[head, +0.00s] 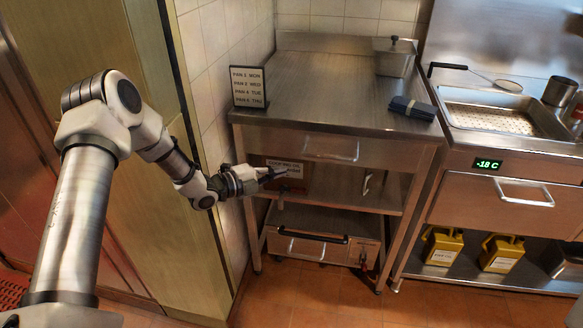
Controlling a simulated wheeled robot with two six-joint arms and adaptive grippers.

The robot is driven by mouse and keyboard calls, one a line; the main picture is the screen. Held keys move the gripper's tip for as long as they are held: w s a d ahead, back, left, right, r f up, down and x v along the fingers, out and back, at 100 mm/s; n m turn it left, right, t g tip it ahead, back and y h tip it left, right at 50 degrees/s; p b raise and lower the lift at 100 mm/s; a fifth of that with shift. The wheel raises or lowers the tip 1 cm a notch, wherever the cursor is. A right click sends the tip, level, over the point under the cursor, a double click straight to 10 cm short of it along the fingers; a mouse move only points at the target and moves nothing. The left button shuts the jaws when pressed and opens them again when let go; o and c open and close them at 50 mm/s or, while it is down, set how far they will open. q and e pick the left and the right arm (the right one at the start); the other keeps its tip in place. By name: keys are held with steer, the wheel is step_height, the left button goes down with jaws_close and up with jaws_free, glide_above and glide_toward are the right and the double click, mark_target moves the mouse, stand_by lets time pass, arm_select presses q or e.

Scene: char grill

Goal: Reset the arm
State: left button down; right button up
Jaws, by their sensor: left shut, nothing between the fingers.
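My left arm comes in from the left in the head view, bent at the elbow. My left gripper (277,172) is shut and empty. It appears in front of the steel table's left side, below the tabletop and over the shelf area. I cannot tell whether it touches anything. My right gripper is not in view.
The steel table (315,85) bears a small menu sign (248,87), a lidded steel container (395,58) and a folded dark cloth (412,108). To the right stands a counter with a drawer (500,197) and yellow jugs (501,254) below. Tiled floor in front is clear.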

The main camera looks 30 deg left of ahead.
arm_select(q)
steer(key=s+d+f+n+g+y+p, duration=0.1)
steer(key=s+d+f+n+g+p, duration=0.2)
steer(key=s+d+f, duration=0.6)
steer(key=s+d+f+n+g+y+p, duration=0.1)
steer(key=s+d+f+n+g+p, duration=0.15)
steer(key=s+d+f+g, duration=0.65)
steer(key=s+a+n+g+y, duration=0.1)
steer(key=s+a+n+y, duration=0.2)
steer(key=s+n, duration=0.5)
steer(key=s+a+n+g+y, duration=0.1)
steer(key=s+a+n+y, duration=0.2)
steer(key=s+n, duration=0.6)
steer(key=s+a, duration=0.1)
steer(key=s, duration=0.4)
steer(key=shift+a, duration=0.3)
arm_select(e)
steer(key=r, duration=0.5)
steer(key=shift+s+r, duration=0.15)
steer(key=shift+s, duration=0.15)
